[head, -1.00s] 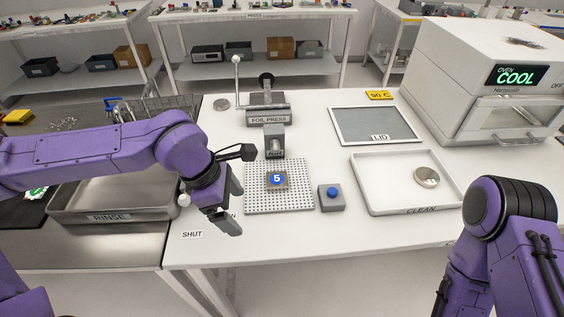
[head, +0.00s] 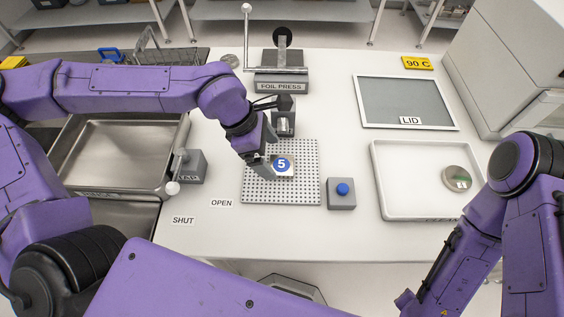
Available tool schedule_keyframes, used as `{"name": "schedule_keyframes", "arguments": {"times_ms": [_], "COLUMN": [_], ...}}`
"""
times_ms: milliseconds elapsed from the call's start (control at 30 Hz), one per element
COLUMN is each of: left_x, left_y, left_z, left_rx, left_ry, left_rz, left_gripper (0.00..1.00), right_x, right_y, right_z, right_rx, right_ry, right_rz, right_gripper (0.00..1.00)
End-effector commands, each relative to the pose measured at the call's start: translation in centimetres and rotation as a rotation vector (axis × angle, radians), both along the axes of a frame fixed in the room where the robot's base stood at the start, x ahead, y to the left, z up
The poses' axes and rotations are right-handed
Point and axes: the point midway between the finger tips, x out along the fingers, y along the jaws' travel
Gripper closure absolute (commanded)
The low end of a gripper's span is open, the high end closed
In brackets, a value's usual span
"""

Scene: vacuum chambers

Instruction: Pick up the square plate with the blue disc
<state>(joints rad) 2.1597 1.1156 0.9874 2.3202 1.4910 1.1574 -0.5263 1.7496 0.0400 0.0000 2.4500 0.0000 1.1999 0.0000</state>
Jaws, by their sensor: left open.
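The square plate with the blue disc (head: 282,164) marked 5 sits on the perforated white board (head: 305,190) in the middle of the table. My left gripper (head: 266,166) is open and points down at the plate's left side, over the board. Its fingers overlap the plate's left edge in the picture; I cannot tell whether they touch it. My right arm shows at the right, but its gripper is out of view.
The foil press (head: 282,85) stands behind the board. A grey box with a blue button (head: 342,190) is right of it. The lid (head: 405,102) and a white tray (head: 385,205) lie further right. A lever block (head: 192,168) and steel rinse basin (head: 125,150) are left.

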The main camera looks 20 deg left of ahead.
Motion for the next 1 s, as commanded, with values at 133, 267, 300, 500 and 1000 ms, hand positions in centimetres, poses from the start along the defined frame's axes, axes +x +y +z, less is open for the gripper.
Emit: {"name": "schedule_keyframes", "arguments": {"times_ms": [133,267,300,500,1000], "left_x": [0.1,0.3,0.3,0.3,0.4], "left_y": [-0.9,-1.2,-1.2,-1.2,-1.2], "left_z": [-2.5,-3.2,-3.2,-3.2,-2.5], "left_rx": [0.002,0.001,0.001,0.001,-0.001], "left_ry": [0.003,0.0,-0.001,-0.001,-0.004], "left_rz": [-0.001,-0.001,0.0,0.0,0.001], "left_gripper": [0.08,0.08,0.08,0.35,0.95], "right_x": [0.0,0.0,0.0,0.0,0.0], "right_y": [0.0,0.0,0.0,0.0,0.0], "right_z": [0.3,0.3,0.3,0.3,0.2], "right_rx": [0.0,0.0,0.0,0.0,0.0], "right_ry": [0.0,0.0,0.0,0.0,0.0], "right_rz": [0.0,0.0,0.0,0.0,0.0], "right_gripper": [1.0,1.0,1.0,1.0,1.0]}}
